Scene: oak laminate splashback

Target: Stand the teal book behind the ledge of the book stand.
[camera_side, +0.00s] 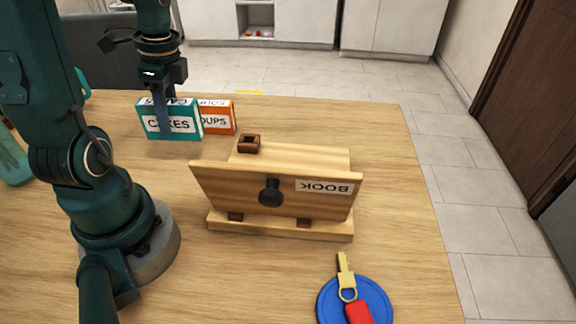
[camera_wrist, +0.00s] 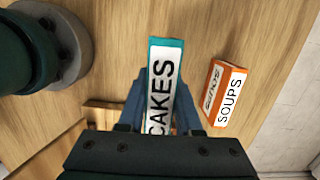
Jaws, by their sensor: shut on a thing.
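The teal book (camera_side: 185,122), labelled CAKES, is upright at the back left of the table in the side view. My gripper (camera_side: 165,128) points down and is shut on it, with one finger across its label side. In the wrist view the teal book (camera_wrist: 166,60) lies between my two fingers (camera_wrist: 162,100). I cannot tell whether it touches the table. The wooden book stand (camera_side: 240,188) is to the right and nearer the side camera, with a tilted board, a dark knob and an upside-down BOOK label. I cannot make out its ledge for certain.
An orange book (camera_side: 222,118), labelled SOUPS, stands close beside the teal one; the wrist view shows it (camera_wrist: 226,95) apart from my fingers. A small brown block (camera_side: 249,143) is on the stand's far part.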

